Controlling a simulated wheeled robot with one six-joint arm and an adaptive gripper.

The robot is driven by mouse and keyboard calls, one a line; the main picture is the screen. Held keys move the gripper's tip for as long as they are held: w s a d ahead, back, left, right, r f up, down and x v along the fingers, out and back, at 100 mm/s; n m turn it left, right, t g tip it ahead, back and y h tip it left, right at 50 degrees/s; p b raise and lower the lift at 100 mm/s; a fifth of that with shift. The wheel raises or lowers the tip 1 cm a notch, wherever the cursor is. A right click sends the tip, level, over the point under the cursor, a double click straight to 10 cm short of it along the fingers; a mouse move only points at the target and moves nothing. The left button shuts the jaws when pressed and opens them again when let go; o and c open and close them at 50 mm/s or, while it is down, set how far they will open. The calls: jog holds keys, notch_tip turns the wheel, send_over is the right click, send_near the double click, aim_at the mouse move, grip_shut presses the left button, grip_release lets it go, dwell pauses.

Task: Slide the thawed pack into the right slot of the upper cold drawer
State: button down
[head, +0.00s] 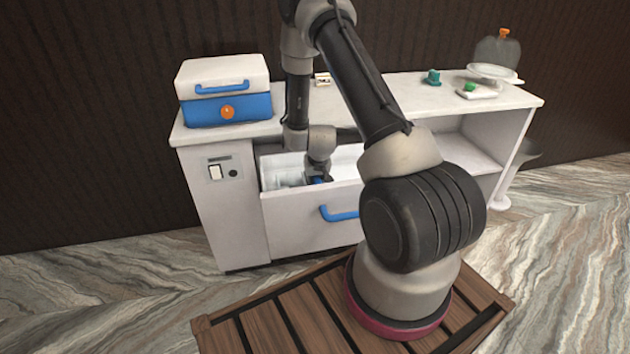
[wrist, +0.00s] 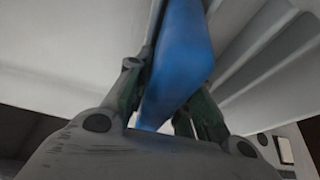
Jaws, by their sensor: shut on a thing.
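The upper cold drawer (head: 300,224) is pulled open at the front of the counter, with a blue handle on its face. My gripper (head: 319,177) reaches down into the drawer, and its fingertips are partly hidden by the drawer front in the head view. In the wrist view my gripper (wrist: 172,108) is shut on the blue pack (wrist: 183,55), with a dark finger on each side. The pack extends beyond the fingertips between pale surfaces, with ridged walls at the right. I cannot tell which slot it is at or whether it touches the bottom.
A white and blue cooler box (head: 226,108) with an orange knob stands on the counter's left end. A scale (head: 491,75), a green item and a teal item (head: 432,77) are at the right. Open shelves (head: 470,155) lie right of the drawer.

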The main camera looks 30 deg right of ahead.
jog(key=shift+s+a+f, duration=0.15)
jog(key=shift+s+f, duration=0.2)
jog(key=shift+s, duration=0.1)
jog(key=c, duration=1.5)
grip_release()
jog(key=o, duration=0.3)
jog(key=shift+f, duration=0.15)
jog(key=shift+o, duration=0.2)
jog(key=shift+w, duration=0.1)
jog(key=shift+r, duration=0.45)
jog(key=v, duration=0.7)
jog(key=shift+f, duration=0.1)
